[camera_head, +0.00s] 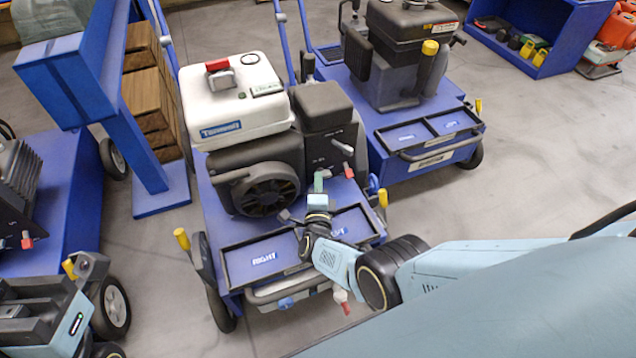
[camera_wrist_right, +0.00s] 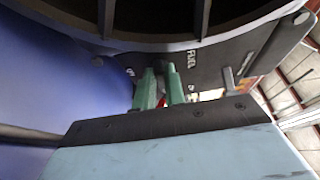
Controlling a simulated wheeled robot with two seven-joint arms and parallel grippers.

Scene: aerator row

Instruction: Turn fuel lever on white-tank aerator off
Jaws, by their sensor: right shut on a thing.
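The white-tank aerator, with its white fuel tank (camera_head: 225,108) and red cap (camera_head: 217,65), stands mid-picture in the head view. My right gripper (camera_head: 318,184) is at the lower front of its engine, below the dark panel. In the right wrist view its green fingers (camera_wrist_right: 159,88) are closed around a small red-tipped lever (camera_wrist_right: 161,103), just beside the "FUEL" marking (camera_wrist_right: 191,62). The fingers hide most of this lever, and its angle cannot be read. My left gripper (camera_head: 85,266) is at the lower left, partly cut off; its fingers are unclear.
Another lever (camera_head: 347,168) with a red tip sticks out of the engine panel, right of my gripper. A front tray marked "RIGHT" (camera_head: 263,260) lies below. A black-engined aerator (camera_head: 405,60) stands behind right, another machine (camera_head: 28,222) at left.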

